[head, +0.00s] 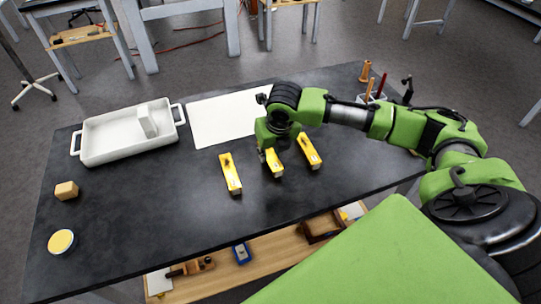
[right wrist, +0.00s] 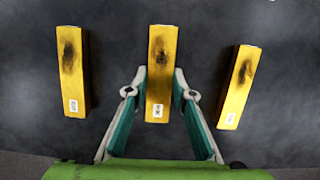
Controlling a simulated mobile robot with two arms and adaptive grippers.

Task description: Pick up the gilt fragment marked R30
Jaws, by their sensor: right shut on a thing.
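Three yellow-gold gilt fragments, bar-shaped with dark scorch marks and small white labels, lie side by side on the dark table: the left one (head: 230,174), the middle one (head: 276,166) and the right one (head: 309,151). In the right wrist view they are the left (right wrist: 73,75), middle (right wrist: 161,65) and right (right wrist: 239,88) fragments. The labels are too small to read surely, so I cannot tell which is R30. My right gripper (right wrist: 159,93) is shut on the middle fragment, a finger on each side near its labelled end. My left gripper is not in view.
A white tray (head: 98,155) with a white block (head: 147,121) stands left on the dark table (head: 150,215). A white sheet (head: 216,118) lies behind the fragments. The table's front centre is clear.

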